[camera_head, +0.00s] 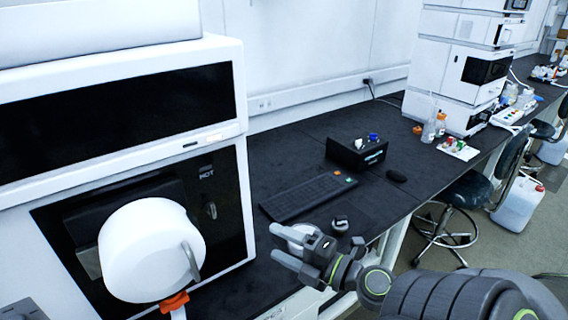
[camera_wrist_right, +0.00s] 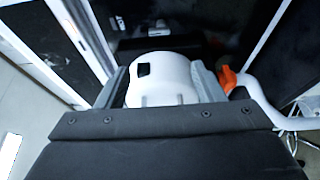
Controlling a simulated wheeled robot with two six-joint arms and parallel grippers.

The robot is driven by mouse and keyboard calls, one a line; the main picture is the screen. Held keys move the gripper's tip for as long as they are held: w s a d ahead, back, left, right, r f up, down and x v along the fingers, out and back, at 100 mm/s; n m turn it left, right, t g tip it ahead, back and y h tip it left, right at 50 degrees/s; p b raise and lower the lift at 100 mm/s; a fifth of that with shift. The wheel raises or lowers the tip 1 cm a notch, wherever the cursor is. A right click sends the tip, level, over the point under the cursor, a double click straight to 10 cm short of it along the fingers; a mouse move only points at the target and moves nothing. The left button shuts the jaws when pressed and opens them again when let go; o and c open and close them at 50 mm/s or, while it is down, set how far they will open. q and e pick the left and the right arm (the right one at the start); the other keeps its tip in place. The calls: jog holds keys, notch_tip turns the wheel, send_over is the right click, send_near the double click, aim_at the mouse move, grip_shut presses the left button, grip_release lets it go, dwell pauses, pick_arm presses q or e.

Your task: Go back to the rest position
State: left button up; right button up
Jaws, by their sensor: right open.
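My right gripper (camera_head: 281,244) is over the front part of the bench, to the right of the white instrument (camera_head: 248,200), with its fingers pointing left. It is open. My left gripper is not in view.
A white drum-shaped part (camera_head: 140,250) sticks out from the instrument front, with an orange piece (camera_head: 174,302) below it. A keyboard (camera_head: 308,196), black box (camera_head: 356,154) and mouse (camera_head: 396,175) are on the dark bench (camera_head: 285,150). A stool (camera_head: 468,190) stands right.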

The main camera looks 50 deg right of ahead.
dwell(0.7)
jog(key=d+f+m+g+h, duration=0.3)
jog(key=d+f+m+h, duration=0.3)
jog(key=d+f, duration=0.75)
jog(key=s+d+f+m+g+h, duration=0.1)
jog(key=s+f+m+g, duration=0.2)
jog(key=f, duration=0.7)
jog(key=s+d+f+m+g+h, duration=0.1)
jog(key=s+d+f+m+g, duration=0.15)
jog(key=f, duration=0.85)
jog(key=s+a+f+m+g, duration=0.2)
jog(key=s+a+f+m, duration=0.15)
jog(key=s+f, duration=0.4)
jog(key=s+a+f+m+g+y, duration=0.2)
jog(key=s+a+f+g, duration=0.1)
jog(key=s+a+f, duration=0.4)
jog(key=s+a+f+m+g+y, duration=0.2)
jog(key=s+a+f, duration=0.5)
jog(key=a+f, duration=0.4)
jog(key=shift+s+a+f+m+g, duration=0.15)
jog(key=shift+a+m+g, duration=0.1)
jog(key=shift+m+g, duration=0.45)
